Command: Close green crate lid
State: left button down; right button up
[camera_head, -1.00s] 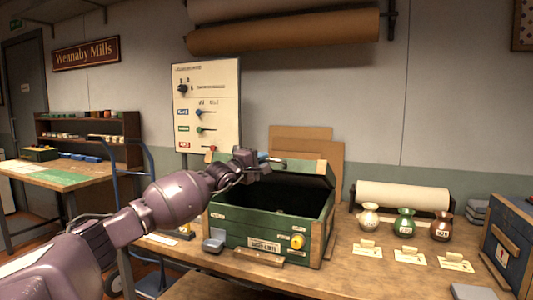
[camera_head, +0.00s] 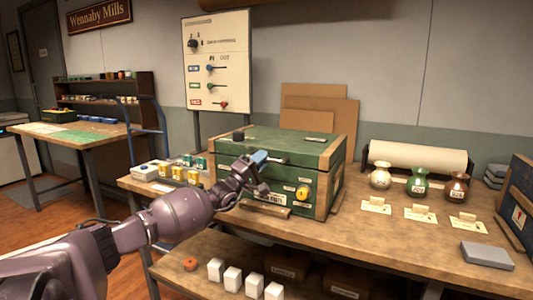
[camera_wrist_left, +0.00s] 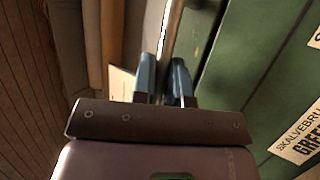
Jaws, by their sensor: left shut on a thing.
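The green crate (camera_head: 285,184) stands on the workbench, with wood corner strips and a round yellow piece on its front. Its green lid (camera_head: 290,145) lies flat over the top, and no opening shows. My left gripper (camera_head: 262,158) is at the lid's front edge. In the left wrist view my gripper (camera_wrist_left: 163,82) has its two blue-grey fingers at a thin metallic bar (camera_wrist_left: 172,32) beside the crate's green face, shut on the lid's front part. Exactly what lies between the fingertips is partly hidden. My right gripper is out of view.
Small yellow and green tins (camera_head: 194,170) stand left of the crate. Cardboard sheets (camera_head: 320,112) lean behind. White blocks (camera_head: 233,279) sit on the lower shelf.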

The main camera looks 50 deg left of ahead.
pick_arm(q)
jog(key=shift+f, duration=0.4)
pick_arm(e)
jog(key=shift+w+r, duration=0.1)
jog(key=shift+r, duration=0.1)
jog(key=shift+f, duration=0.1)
pick_arm(q)
jog(key=c, duration=1.2)
grip_release()
jog(key=shift+w+f, duration=0.15)
jog(key=shift+f, duration=0.05)
jog(key=shift+o, duration=0.2)
jog(key=shift+r, duration=0.15)
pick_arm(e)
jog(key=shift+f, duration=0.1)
pick_arm(q)
jog(key=p+v, duration=0.1)
jog(key=v, duration=1)
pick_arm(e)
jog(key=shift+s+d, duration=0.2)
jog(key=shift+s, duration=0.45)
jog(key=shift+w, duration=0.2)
